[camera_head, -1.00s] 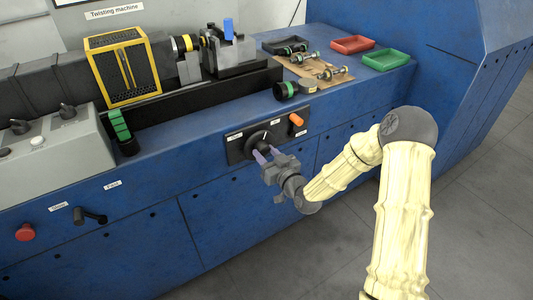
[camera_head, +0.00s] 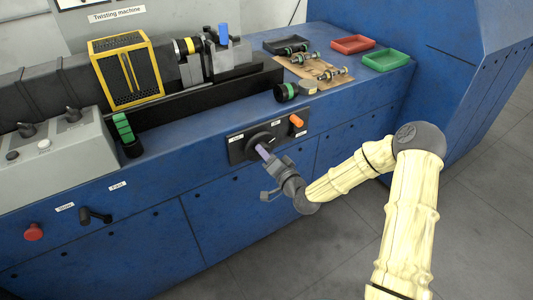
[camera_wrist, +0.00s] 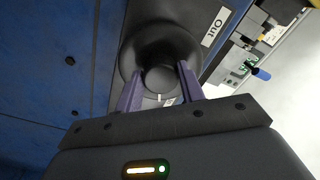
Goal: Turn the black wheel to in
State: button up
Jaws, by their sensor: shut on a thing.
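The black wheel (camera_head: 258,141) sits on a dark panel on the front of the blue machine. It also shows large in the wrist view (camera_wrist: 158,40), with a round hub in its middle and a small white mark near its lower rim. My gripper (camera_head: 263,150) is shut on the wheel's hub, with one purple finger on each side, as the wrist view shows (camera_wrist: 157,82). A label reading "Out" (camera_wrist: 214,26) is beside the wheel at the upper right in the wrist view. Whether the wheel points to "in" cannot be read.
An orange knob (camera_head: 296,120) is just right of the wheel on the same panel. A green-and-black cylinder (camera_head: 286,92) stands on the ledge above. A black crank handle (camera_head: 95,216) and a red button (camera_head: 34,231) are at the lower left. Floor in front is clear.

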jog(key=shift+m, duration=0.4)
jog(key=o, duration=1)
jog(key=shift+c, duration=0.2)
jog(key=p+v, duration=0.5)
jog(key=v, duration=1.2)
jog(key=shift+s, duration=0.2)
jog(key=shift+d, duration=0.15)
